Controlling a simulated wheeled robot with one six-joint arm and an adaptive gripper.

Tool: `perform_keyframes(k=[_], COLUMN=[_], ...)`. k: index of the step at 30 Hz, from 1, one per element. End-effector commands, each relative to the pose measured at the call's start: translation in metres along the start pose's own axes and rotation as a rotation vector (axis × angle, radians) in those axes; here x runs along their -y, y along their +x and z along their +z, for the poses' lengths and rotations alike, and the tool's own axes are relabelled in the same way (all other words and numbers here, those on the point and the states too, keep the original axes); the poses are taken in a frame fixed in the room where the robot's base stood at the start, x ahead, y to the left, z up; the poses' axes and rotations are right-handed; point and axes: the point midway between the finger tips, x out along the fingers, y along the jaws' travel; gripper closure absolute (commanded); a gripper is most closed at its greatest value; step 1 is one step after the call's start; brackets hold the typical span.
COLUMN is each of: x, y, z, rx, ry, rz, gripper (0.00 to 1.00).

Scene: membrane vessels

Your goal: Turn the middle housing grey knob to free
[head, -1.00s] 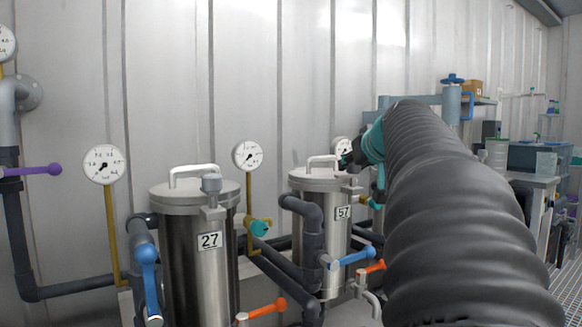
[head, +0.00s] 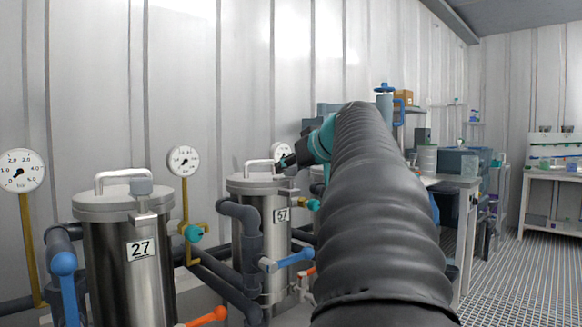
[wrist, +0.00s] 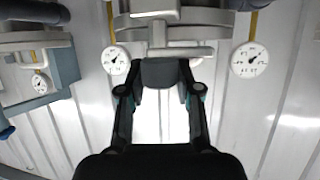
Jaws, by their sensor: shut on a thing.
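The middle housing (head: 257,220) is a steel cylinder with label 57, a flat lid and a white handle on top. My gripper (head: 285,162) is at the right side of its lid in the head view, where the grey knob is mostly hidden. In the wrist view, my gripper (wrist: 160,72) has one finger on each side of the dark grey knob (wrist: 162,75) and is shut on it. The knob sits below a pale crossbar (wrist: 160,52) in that view. The knob's exact turn angle is hard to tell.
Gauges (head: 183,160), dark pipes (head: 245,215) and blue (head: 296,257) and orange (head: 207,317) valve levers surround the housings. A workbench (head: 455,185) stands to the right, beside open grating floor.

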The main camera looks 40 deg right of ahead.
Motion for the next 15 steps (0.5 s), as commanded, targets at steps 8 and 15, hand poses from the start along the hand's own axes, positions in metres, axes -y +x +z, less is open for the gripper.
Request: perform_keyframes(k=[8, 15], x=[-0.0002, -0.0005], y=[0.0009, -0.0039], z=[0.0016, 0.0007], rx=[0.003, 0.001], ry=[0.002, 0.001], rz=[-0.001, 0.001], gripper=[0.40, 0.40])
